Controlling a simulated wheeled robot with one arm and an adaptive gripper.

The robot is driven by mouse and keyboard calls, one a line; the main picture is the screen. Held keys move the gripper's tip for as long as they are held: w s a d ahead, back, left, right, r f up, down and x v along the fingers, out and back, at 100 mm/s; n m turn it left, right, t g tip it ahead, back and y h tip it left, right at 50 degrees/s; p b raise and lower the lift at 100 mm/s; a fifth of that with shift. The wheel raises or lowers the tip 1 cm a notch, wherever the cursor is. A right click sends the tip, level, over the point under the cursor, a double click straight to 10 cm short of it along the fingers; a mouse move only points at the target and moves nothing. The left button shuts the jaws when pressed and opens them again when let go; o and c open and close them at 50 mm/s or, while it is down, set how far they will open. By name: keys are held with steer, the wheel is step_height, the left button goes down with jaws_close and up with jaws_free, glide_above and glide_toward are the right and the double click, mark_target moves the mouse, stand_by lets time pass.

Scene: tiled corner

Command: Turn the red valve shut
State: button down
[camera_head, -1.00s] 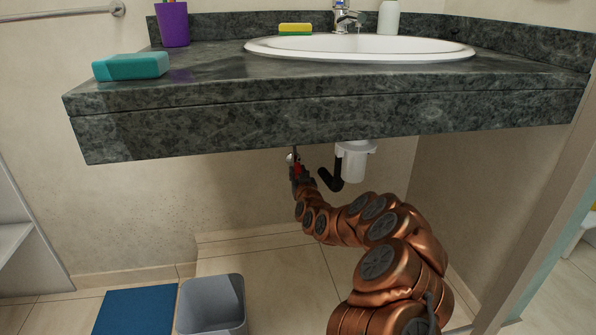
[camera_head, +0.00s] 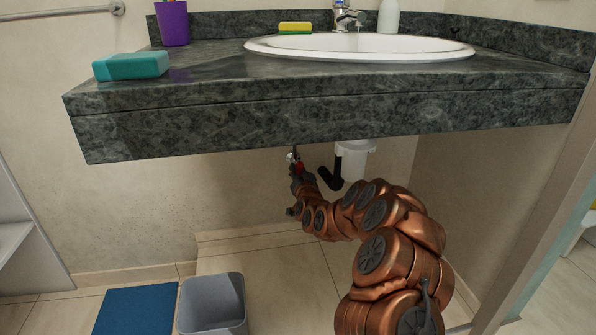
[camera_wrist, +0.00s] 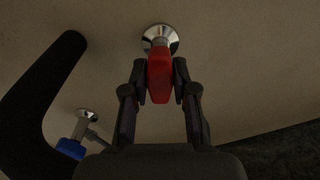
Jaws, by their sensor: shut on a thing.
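The red valve handle (camera_wrist: 160,80) lies between the two fingers of my gripper (camera_wrist: 159,72) in the wrist view. The fingers press on it from both sides. Its stem runs to a round chrome fitting (camera_wrist: 160,38) on the wall. In the head view my gripper (camera_head: 297,172) reaches under the counter to the wall, and a small part of the red valve (camera_head: 299,167) shows at its tip. The fingers mostly hide the valve there.
A dark counter (camera_head: 330,112) with a white basin (camera_head: 360,49) hangs above my arm. A white drain trap (camera_head: 353,162) and black pipe (camera_head: 331,179) are just right of the valve. A second valve with a blue handle (camera_wrist: 70,149) shows at lower left. A grey bin (camera_head: 212,303) stands below.

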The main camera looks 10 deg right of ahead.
steer(key=m+b, duration=0.3)
steer(key=m, duration=0.3)
steer(key=shift+a+b, duration=0.15)
steer(key=shift+b, duration=0.2)
steer(key=m+b, duration=0.1)
steer(key=m, duration=0.2)
steer(key=shift+r+m+b, duration=0.2)
steer(key=shift+m+b, duration=0.1)
steer(key=shift+m, duration=1.2)
steer(key=c, duration=1.1)
jaws_free()
steer(key=shift+a, duration=0.15)
steer(key=shift+o, duration=1)
steer(key=shift+d+f, duration=0.1)
steer(key=shift+d, duration=0.1)
steer(key=shift+s, duration=0.15)
